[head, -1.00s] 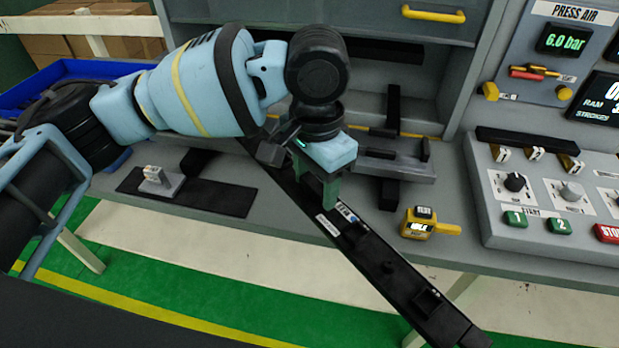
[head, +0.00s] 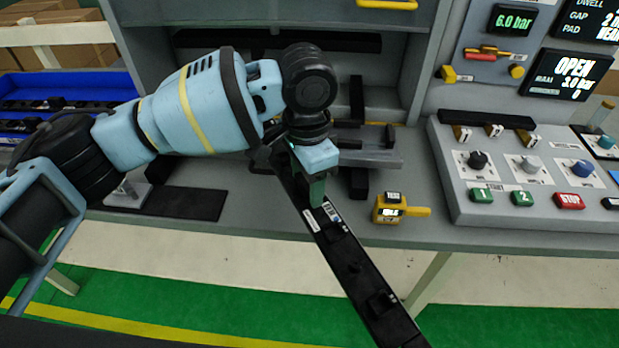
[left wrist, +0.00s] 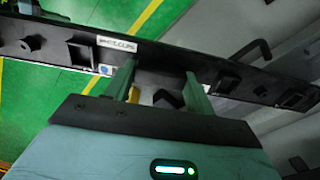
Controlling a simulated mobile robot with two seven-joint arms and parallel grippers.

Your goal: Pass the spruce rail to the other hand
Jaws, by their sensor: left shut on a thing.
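The spruce rail (head: 352,262) is a long black bar with small raised sockets and white labels. In the head view it slants from under my left wrist down to the bottom edge, in front of the bench. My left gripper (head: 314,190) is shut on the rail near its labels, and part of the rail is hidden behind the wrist. In the left wrist view the rail (left wrist: 60,44) crosses the picture between the green fingers of my left gripper (left wrist: 163,90). A white label and a blue dot show beside the fingers. My right gripper is in neither view.
The grey bench (head: 270,215) lies behind the rail, with a yellow handheld device (head: 390,209) and a button console (head: 530,180) at right. A black mat (head: 185,203) lies at left. A blue bin (head: 60,95) is at far left. Green floor is open in front.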

